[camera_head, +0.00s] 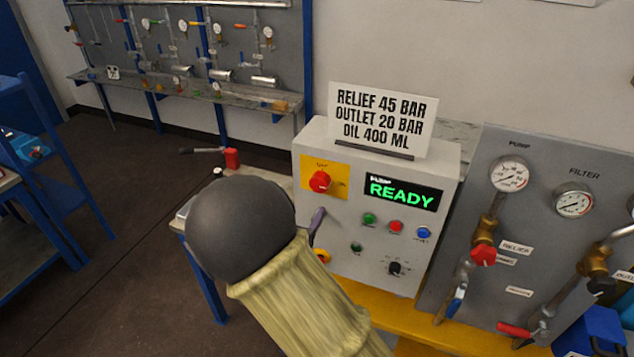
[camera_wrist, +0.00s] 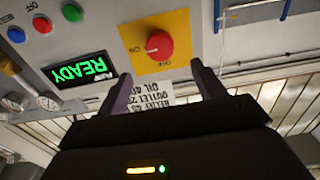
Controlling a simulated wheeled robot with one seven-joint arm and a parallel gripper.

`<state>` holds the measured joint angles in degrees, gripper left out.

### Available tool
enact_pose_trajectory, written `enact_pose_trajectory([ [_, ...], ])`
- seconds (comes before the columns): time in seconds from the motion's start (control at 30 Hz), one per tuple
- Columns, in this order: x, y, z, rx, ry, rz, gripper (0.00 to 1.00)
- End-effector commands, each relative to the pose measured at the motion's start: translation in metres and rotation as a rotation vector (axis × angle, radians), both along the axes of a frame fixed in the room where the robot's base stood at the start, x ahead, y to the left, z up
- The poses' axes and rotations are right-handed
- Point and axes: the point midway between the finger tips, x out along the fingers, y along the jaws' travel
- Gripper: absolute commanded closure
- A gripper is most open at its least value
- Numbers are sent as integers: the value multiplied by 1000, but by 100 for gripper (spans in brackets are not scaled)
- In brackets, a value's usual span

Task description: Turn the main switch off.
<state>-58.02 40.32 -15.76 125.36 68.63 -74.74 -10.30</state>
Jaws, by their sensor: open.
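The main switch is a red knob (camera_head: 320,181) on a yellow plate with OFF above it and ON at its right. It is at the upper left of the grey control box (camera_head: 345,250). I cannot tell which mark the knob points to. The wrist view shows the knob (camera_wrist: 152,46) upside down, just beyond and between my two purple fingers. My gripper (camera_wrist: 160,70) is open and empty, apart from the knob. In the head view, my dark rounded wrist and sleeve hide most of the gripper; one purple finger shows below the knob.
The box has a READY display (camera_head: 402,192), several buttons, a black selector (camera_head: 396,268) and a sign (camera_head: 382,118) on top. A gauge and valve panel (camera_head: 545,240) stands at the right. A blue shelf (camera_head: 60,190) is at the left, with open floor between.

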Motion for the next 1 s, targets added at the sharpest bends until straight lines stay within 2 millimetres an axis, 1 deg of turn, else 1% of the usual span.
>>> enact_pose_trajectory([
  [0.03, 9, -4, 3, -2, 0, -3, 32],
  [0.3, 54, -20, 3, -2, 1, -2, 32],
  [0.5, 82, -31, 2, -1, -1, -2, 32],
  [0.63, 91, -33, 1, -1, 0, 1, 32],
  [0.9, 92, -33, 0, 0, 0, 1, 32],
  [0.93, 92, -33, 0, 0, 0, 1, 34],
  [1.0, 92, -33, 0, 0, 0, 1, 47],
])
